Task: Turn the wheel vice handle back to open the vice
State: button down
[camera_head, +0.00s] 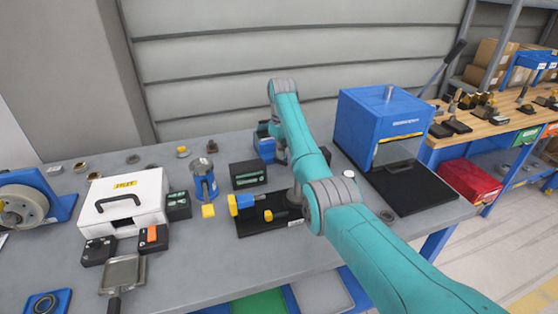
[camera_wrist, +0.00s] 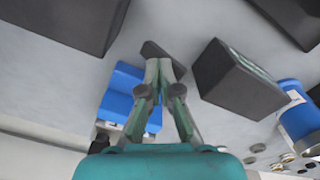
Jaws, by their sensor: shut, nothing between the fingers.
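A blue block-shaped device (camera_head: 264,146), likely the wheel vice, stands at the back of the bench, partly behind my arm. In the wrist view a blue body (camera_wrist: 122,98), probably the same device, lies just left of and behind my fingers. My gripper (camera_wrist: 160,66) is shut and empty, its fingertips together. A small dark piece (camera_wrist: 150,48) shows just beyond the tips. I cannot tell whether it is the vice handle or whether the tips touch it. In the head view my arm hides the gripper and much of the device.
A dark box (camera_head: 248,174) stands close to the left of the blue device. A black base with yellow knobs (camera_head: 258,224) lies in front. A blue press (camera_head: 385,125) stands right, a white case (camera_head: 122,200) left. Bare bench (camera_head: 205,260) shows at the front.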

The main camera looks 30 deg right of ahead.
jog(key=shift+w+a, duration=0.15)
jog(key=shift+a, duration=0.45)
jog(key=shift+w+a, duration=0.15)
jog(key=shift+a, duration=0.4)
jog(key=shift+f, duration=0.25)
dwell(0.4)
jog(key=shift+r, duration=4.05)
jog(key=shift+w, duration=0.1)
